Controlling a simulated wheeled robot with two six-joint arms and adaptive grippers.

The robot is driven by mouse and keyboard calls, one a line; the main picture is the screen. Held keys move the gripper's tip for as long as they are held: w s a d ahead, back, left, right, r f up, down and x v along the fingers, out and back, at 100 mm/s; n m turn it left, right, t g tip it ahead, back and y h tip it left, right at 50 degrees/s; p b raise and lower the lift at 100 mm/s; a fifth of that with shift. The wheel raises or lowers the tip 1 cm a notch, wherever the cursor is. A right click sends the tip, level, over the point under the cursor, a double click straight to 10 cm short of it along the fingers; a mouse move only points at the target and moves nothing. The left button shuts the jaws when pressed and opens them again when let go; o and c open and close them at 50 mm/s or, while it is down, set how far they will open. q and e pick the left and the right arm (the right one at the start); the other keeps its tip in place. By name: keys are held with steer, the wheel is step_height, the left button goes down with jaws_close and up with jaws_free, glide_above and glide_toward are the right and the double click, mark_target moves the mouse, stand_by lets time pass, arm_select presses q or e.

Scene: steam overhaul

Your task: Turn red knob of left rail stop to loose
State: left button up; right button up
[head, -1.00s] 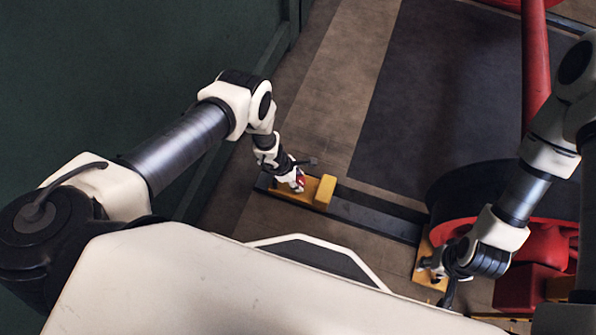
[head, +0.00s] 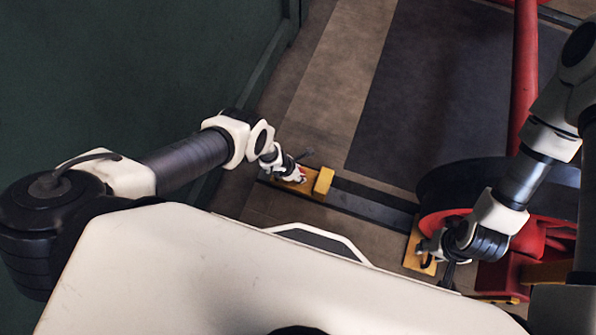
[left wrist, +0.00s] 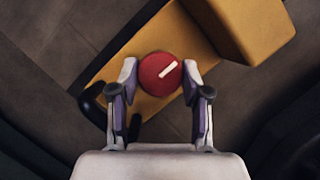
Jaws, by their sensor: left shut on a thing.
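The left rail stop (head: 324,181) is a yellow block and plate on the dark rail, left of the wheel. Its red knob (left wrist: 160,73) is round with a white pointer line slanting to the upper right in the left wrist view. My left gripper (left wrist: 159,78) is shut on the knob, one finger on each side. In the head view my left gripper (head: 297,176) hides most of the knob. My right gripper (head: 428,250) is low beside another yellow block (head: 416,262) by the wheel; its fingers are too small to read.
A large red and dark wheel (head: 470,185) stands at the right, with a red bar (head: 526,75) rising above it. The dark rail (head: 370,205) runs between the yellow blocks. A dark green wall (head: 120,70) is at the left. The floor beyond the rail is clear.

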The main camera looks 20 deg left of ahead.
arm_select(q)
steer(key=o, duration=1.1)
steer(key=shift+f, duration=0.1)
steer(key=shift+o, duration=0.2)
steer(key=v, duration=1.2)
steer(key=shift+d, duration=0.1)
